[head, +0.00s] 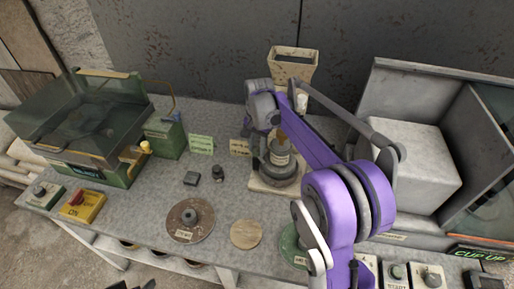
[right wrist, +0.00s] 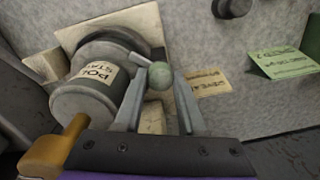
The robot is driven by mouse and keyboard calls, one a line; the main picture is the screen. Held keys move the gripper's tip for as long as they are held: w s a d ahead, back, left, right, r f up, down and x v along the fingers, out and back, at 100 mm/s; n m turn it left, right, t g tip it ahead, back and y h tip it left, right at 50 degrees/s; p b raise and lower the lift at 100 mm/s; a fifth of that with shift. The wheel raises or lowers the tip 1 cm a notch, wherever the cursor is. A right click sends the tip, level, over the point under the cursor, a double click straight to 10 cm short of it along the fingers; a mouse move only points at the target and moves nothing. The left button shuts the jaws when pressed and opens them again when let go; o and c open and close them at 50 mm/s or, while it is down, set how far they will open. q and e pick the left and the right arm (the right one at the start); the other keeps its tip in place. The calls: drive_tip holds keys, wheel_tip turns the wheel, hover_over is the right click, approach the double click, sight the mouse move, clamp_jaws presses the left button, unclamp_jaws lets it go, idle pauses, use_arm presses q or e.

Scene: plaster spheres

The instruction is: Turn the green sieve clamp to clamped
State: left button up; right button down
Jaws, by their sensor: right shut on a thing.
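The green sieve clamp shows in the right wrist view as a round green knob (right wrist: 160,76) on a grey lever. My right gripper (right wrist: 160,92) has its two grey fingers on either side of this knob and is shut on it. The knob is beside a grey round machine (right wrist: 85,100) with a partly readable label. In the head view my right gripper (head: 247,130) is at the left of this machine (head: 280,168), and the knob is hidden by my arm. Dark tips at the bottom edge of the head view may be my left gripper (head: 132,286).
A yellow sieve label (head: 240,147) and a green label (head: 201,143) lie left of the machine. A green glass-lidded box (head: 95,165) stands at the left. A brown disc (head: 190,219) and a wooden disc (head: 245,234) lie in front. A grey open cabinet (head: 400,85) stands at the right.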

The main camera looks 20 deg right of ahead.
sight(258, 149)
drive_tip(key=n, duration=0.4)
drive_tip(key=shift+n, duration=0.3)
drive_tip(key=n, duration=0.4)
drive_tip(key=shift+n, duration=0.3)
drive_tip(key=shift+c, duration=2.4)
unclamp_jaws()
wheel_tip(258, 149, up, 11)
drive_tip(key=shift+d, duration=0.15)
drive_tip(key=shift+s, duration=0.1)
